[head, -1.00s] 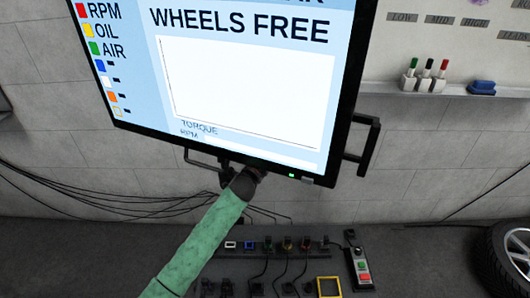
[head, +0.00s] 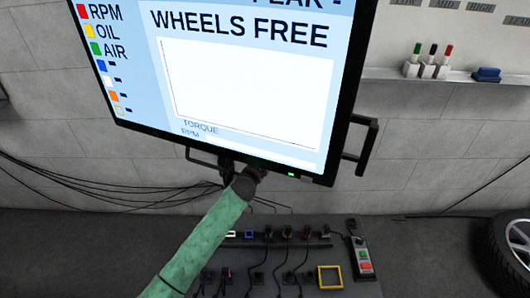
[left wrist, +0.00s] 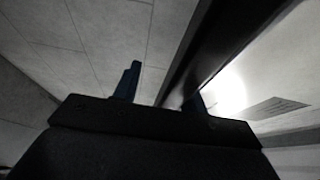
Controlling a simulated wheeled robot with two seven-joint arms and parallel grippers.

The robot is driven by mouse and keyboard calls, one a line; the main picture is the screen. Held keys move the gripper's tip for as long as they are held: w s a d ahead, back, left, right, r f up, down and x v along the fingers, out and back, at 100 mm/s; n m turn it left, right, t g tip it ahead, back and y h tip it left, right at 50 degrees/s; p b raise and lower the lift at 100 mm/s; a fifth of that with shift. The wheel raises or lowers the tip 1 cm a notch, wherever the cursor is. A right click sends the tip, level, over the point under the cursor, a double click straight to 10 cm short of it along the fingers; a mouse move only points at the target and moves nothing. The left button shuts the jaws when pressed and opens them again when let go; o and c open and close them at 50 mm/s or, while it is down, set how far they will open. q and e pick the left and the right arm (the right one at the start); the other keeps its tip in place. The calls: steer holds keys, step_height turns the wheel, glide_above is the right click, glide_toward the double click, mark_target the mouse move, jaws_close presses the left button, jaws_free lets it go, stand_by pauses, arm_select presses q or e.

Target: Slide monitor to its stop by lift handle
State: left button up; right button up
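The monitor (head: 245,85) fills the upper middle of the head view, slightly tilted, its screen reading "WHEELS FREE". A dark bar handle (head: 203,161) hangs under its lower edge, and another bracket handle (head: 365,148) stands out from its right side. My left arm, in a green sleeve, reaches up to the lower edge. My left gripper (head: 252,174) is there, its fingertips largely hidden by the monitor. In the left wrist view its two blue fingers (left wrist: 161,92) are apart. A dark bar (left wrist: 215,50) runs between them, with a visible gap on the left finger's side. My right gripper is not in view.
A control box (head: 363,262) and a row of switches with cables lie on the floor below, near a yellow frame (head: 330,277). A wheel (head: 505,255) stands at right. A wall shelf (head: 450,78) holds bottles and a blue block. Black cables (head: 100,195) hang at left.

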arm_select(q)
steer(key=shift+r, duration=0.25)
steer(key=shift+s+a+f, duration=0.1)
steer(key=shift+s+a, duration=0.2)
steer(key=shift+s, duration=0.2)
steer(key=b+v, duration=0.1)
steer(key=v, duration=0.5)
steer(key=shift+s+b, duration=0.3)
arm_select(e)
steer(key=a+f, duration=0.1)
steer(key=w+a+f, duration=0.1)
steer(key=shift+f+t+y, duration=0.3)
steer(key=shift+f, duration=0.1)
arm_select(q)
steer(key=shift+a, duration=0.1)
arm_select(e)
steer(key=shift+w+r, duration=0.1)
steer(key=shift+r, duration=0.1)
